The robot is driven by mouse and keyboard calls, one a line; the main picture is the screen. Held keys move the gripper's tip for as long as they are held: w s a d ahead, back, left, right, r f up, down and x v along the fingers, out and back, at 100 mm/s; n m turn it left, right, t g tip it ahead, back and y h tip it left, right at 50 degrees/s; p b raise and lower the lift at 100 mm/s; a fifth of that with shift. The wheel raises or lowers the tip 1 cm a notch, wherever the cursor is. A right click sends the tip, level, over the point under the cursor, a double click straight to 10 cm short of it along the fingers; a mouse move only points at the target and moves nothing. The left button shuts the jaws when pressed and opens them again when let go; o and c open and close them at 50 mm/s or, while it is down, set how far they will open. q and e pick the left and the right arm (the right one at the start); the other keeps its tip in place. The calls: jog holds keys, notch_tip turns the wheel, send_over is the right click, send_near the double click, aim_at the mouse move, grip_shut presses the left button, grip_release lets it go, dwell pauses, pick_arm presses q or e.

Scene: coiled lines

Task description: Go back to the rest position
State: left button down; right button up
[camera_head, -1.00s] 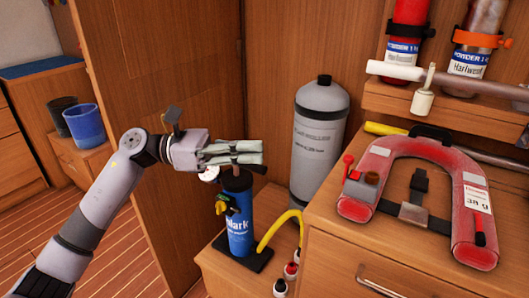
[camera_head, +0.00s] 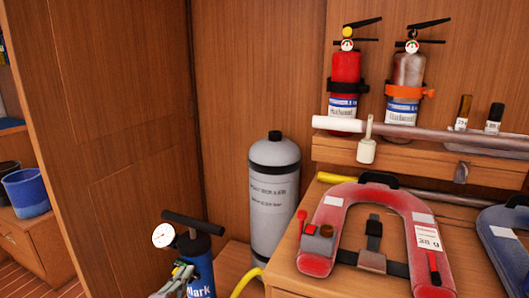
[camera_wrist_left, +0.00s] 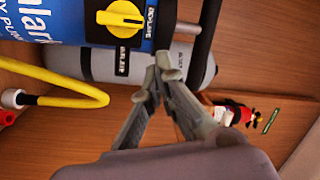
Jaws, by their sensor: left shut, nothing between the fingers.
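My left gripper (camera_head: 180,277) shows at the bottom edge of the head view, in front of the blue pump (camera_head: 200,275) with its gauge and black handle. In the left wrist view its fingertips (camera_wrist_left: 168,68) are together with nothing between them. The blue pump (camera_wrist_left: 70,22) with a yellow knob fills the upper left there. Most of my left arm is below the head view. My right gripper is not in view.
A grey cylinder (camera_head: 274,200) stands behind the pump. A red horseshoe life vest (camera_head: 330,207) lies on the wooden cabinet to the right. A yellow hose (camera_wrist_left: 85,98) curves near the pump.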

pick_arm(q)
jog(key=s+a+f+n+g+y, duration=0.1)
jog(key=s+f+n+g+y, duration=0.1)
jog(key=s+f+n+g, duration=0.65)
jog(key=s+a+f+n+t+y, duration=0.15)
jog(key=s+f, duration=0.35)
jog(key=f, duration=0.9)
jog(key=s+d+f+n+g+p, duration=0.15)
jog(key=s+f+g+p, duration=0.5)
jog(key=s, duration=0.75)
jog(key=s+f+n+g+p, duration=0.2)
jog(key=s+f+g+p, duration=0.1)
jog(key=s+f, duration=0.8)
jog(key=s+a+p, duration=0.2)
jog(key=s+p, duration=0.6)
jog(key=s, duration=0.7)
jog(key=shift+r+g+y, duration=0.2)
jog(key=shift+g+y, duration=0.15)
jog(key=shift+g, duration=0.1)
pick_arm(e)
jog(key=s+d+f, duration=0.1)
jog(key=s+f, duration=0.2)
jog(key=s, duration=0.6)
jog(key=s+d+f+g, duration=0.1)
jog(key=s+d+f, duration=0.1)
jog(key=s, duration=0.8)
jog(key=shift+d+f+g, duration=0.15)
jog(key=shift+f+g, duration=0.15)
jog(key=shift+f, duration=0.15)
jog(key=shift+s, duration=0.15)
